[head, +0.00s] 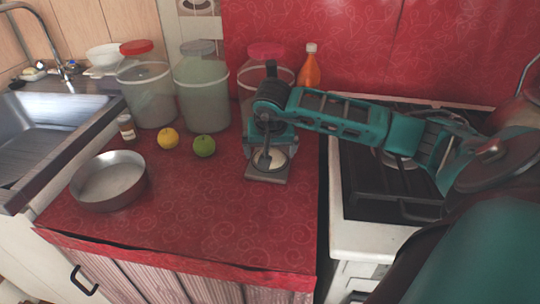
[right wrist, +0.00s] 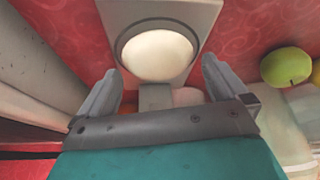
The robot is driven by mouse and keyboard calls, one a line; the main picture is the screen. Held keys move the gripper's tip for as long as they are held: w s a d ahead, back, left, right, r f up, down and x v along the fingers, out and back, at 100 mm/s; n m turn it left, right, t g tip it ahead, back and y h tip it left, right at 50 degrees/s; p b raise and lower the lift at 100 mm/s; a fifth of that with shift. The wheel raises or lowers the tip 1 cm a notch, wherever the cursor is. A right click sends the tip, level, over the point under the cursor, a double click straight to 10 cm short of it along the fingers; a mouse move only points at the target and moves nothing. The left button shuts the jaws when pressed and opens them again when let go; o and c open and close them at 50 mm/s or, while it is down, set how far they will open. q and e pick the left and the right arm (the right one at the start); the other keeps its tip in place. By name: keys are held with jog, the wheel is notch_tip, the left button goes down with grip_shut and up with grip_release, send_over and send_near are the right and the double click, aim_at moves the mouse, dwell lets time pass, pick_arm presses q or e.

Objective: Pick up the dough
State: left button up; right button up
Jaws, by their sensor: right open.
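The dough (right wrist: 157,55) is a pale, smooth round lump in a shallow round dish on what looks like a kitchen scale (right wrist: 112,14). In the head view the dough (head: 275,159) shows partly behind my right gripper (head: 266,158), which is over the scale. In the right wrist view my right gripper (right wrist: 160,68) is open, with its two fingers apart on either side of the near part of the dish. Nothing is held between them. The exact gap between fingers and dough cannot be told. My left gripper is not in view.
A green apple (head: 204,146), a yellow fruit (head: 168,138) and a metal pan (head: 108,181) are left of the scale. Large jars (head: 202,95) and an orange bottle (head: 309,70) stand behind. A stove (head: 395,185) is at right. The front of the red counter (head: 225,225) is clear.

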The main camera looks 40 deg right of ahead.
jog(key=shift+c, duration=0.5)
jog(key=c, duration=1)
jog(key=shift+c, duration=0.2)
jog(key=shift+r, duration=0.15)
jog(key=shift+r, duration=0.15)
jog(key=s+a, duration=0.7)
jog(key=s, duration=0.2)
jog(key=s+a, duration=0.4)
jog(key=shift+s+a, duration=0.3)
jog(key=shift+s, duration=0.1)
